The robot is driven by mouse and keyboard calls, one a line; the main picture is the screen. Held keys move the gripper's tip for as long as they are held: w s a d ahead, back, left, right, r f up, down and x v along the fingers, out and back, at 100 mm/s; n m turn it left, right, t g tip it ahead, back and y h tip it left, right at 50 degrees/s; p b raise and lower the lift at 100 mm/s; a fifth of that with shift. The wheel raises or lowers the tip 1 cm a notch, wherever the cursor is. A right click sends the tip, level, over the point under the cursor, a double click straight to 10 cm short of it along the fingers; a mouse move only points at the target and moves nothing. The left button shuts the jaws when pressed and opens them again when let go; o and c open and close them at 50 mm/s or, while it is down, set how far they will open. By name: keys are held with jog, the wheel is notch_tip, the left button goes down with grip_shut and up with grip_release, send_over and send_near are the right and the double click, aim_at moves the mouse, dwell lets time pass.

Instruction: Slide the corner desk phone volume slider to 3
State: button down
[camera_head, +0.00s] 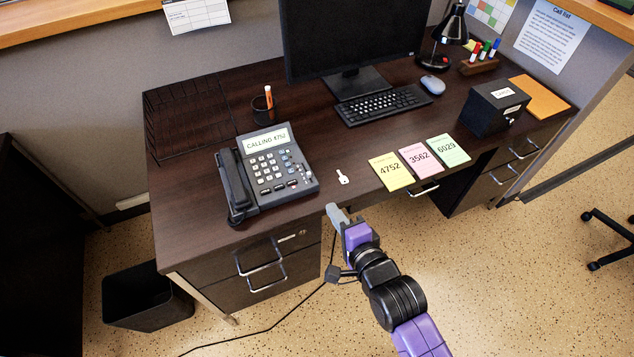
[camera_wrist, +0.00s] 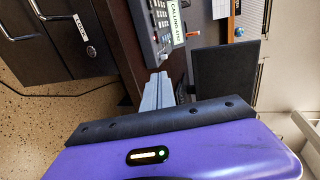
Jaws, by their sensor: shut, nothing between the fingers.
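The dark grey desk phone (camera_head: 284,187) stands at the left of the desk, its handset (camera_head: 233,183) on its left side. Its screen (camera_head: 265,139) reads "CALLING 4752". The volume slider is too small to make out for sure, so I cannot tell its setting. My gripper (camera_head: 333,211) is shut and empty. It is in front of the desk's front edge, to the lower right of the phone and apart from it. In the wrist view, the shut grey fingers (camera_wrist: 157,92) point toward the phone (camera_wrist: 151,35), which is partly cut off.
Yellow (camera_head: 391,181), pink (camera_head: 418,168) and green (camera_head: 448,159) notes lie farther right. A pen cup (camera_head: 262,110) stands behind the phone. Drawers (camera_head: 270,265) are below. A keyboard (camera_head: 383,105) lies before the monitor (camera_head: 350,35).

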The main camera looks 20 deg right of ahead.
send_near(310, 175)
jog(key=x, duration=0.5)
jog(key=shift+a+f, duration=0.1)
jog(key=shift+f, duration=0.05)
jog(key=shift+w+f+p, duration=0.1)
jog(key=shift+w+p, duration=0.2)
jog(key=shift+w, duration=0.4)
